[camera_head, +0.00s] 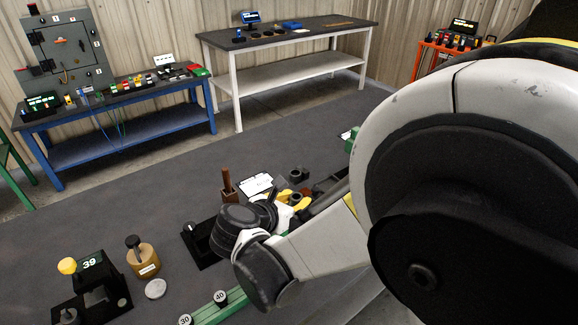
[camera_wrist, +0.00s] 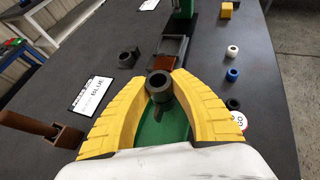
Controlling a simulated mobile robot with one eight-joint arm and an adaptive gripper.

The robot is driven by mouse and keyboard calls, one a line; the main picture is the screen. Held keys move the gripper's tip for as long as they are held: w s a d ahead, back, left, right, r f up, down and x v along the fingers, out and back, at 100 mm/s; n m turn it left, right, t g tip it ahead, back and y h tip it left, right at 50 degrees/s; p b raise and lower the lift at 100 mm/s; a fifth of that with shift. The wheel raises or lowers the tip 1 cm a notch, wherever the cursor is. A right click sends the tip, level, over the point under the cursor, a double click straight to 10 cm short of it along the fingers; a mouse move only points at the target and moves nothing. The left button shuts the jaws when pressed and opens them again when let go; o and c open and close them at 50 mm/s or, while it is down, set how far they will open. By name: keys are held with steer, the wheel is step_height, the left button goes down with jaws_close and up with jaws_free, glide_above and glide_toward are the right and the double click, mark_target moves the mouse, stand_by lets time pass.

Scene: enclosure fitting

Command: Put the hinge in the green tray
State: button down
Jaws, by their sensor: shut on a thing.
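My gripper (camera_wrist: 159,86) has yellow fingers closed around a dark grey part with a round bore, which looks like the hinge (camera_wrist: 158,80). A green tray (camera_wrist: 165,132) shows between the fingers, below and nearer than the held part. The fingers and my white wrist hide most of the tray, and I cannot tell whether the hinge touches it. In the head view, my yellow fingers (camera_head: 292,198) are partly hidden by my arm, and the hinge cannot be made out there.
Another dark part with a bore (camera_wrist: 128,58) stands on the dark table beside a card marked BLUE (camera_wrist: 92,95). A brown block with a handle (camera_wrist: 42,132) is at left. A reddish-brown tray (camera_wrist: 168,60) lies beyond the fingers. Small white and blue rings (camera_wrist: 232,74) are at right.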

step_height(320, 180, down, 4)
steer(key=b, duration=0.2)
steer(key=shift+f+b, duration=0.1)
steer(key=shift+b, duration=0.2)
steer(key=c, duration=1.2)
jaws_free()
